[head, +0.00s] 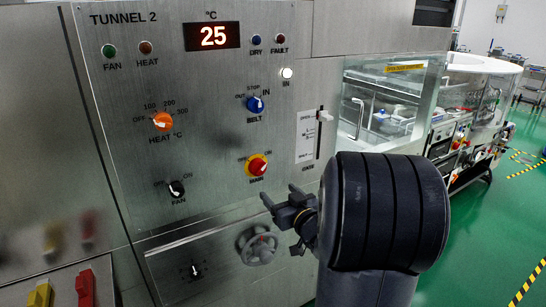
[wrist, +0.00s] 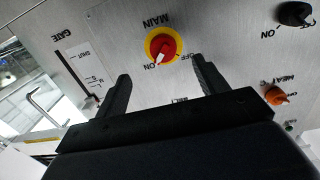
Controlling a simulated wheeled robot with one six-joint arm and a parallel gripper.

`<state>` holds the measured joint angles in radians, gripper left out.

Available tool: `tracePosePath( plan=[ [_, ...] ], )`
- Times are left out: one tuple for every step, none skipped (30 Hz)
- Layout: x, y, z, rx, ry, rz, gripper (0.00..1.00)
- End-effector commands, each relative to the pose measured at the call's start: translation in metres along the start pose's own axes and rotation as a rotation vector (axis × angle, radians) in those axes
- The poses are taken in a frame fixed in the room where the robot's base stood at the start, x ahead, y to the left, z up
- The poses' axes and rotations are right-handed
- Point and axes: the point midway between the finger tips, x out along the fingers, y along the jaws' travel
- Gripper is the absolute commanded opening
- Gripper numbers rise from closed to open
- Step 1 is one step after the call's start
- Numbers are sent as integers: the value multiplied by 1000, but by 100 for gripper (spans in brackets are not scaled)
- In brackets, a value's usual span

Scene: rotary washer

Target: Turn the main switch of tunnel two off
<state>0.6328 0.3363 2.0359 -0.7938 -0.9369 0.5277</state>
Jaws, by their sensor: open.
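The main switch (head: 257,165) of tunnel two is a red knob on a yellow round plate, low on the steel panel, with OFF and ON marked above it. In the wrist view, which is upside down, the main switch (wrist: 163,46) shows a white pointer mark directed toward ON. My gripper (head: 279,193) is open and empty, just below and right of the switch in the head view. In the wrist view my gripper (wrist: 161,70) has its two fingers spread, with the knob lying ahead between their directions. The fingers appear apart from the knob.
Near the switch are the black fan knob (head: 176,188), orange heat knob (head: 162,121), blue belt knob (head: 255,104) and gate slider (head: 324,116). A grey handwheel (head: 257,246) sits below. The display (head: 212,36) reads 25. Green floor (head: 492,222) is open at right.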

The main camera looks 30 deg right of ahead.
Motion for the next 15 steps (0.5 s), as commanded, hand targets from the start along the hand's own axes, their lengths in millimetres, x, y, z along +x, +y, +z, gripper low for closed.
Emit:
tracePosePath(
  plan=[
    [0,0,-4,-3,13,-22,68],
    [0,-1,-5,-4,20,-34,68],
    [0,-1,-6,-7,26,-45,68],
    [1,-2,-7,-8,30,-51,68],
    [2,-2,-8,-9,32,-56,68],
    [5,-3,-8,-10,34,-59,68],
    [8,-3,-8,-9,33,-60,68],
    [12,-3,-8,-8,33,-59,68],
    [17,-4,-8,-8,33,-59,68],
    [22,-5,-8,-9,33,-60,68],
    [28,-5,-8,-9,33,-61,68],
    [35,-5,-9,-9,33,-59,68],
    [41,-6,-9,-10,32,-60,68],
    [48,-6,-9,-10,32,-60,68],
    [55,-7,-10,-9,33,-59,68]
  ],
)
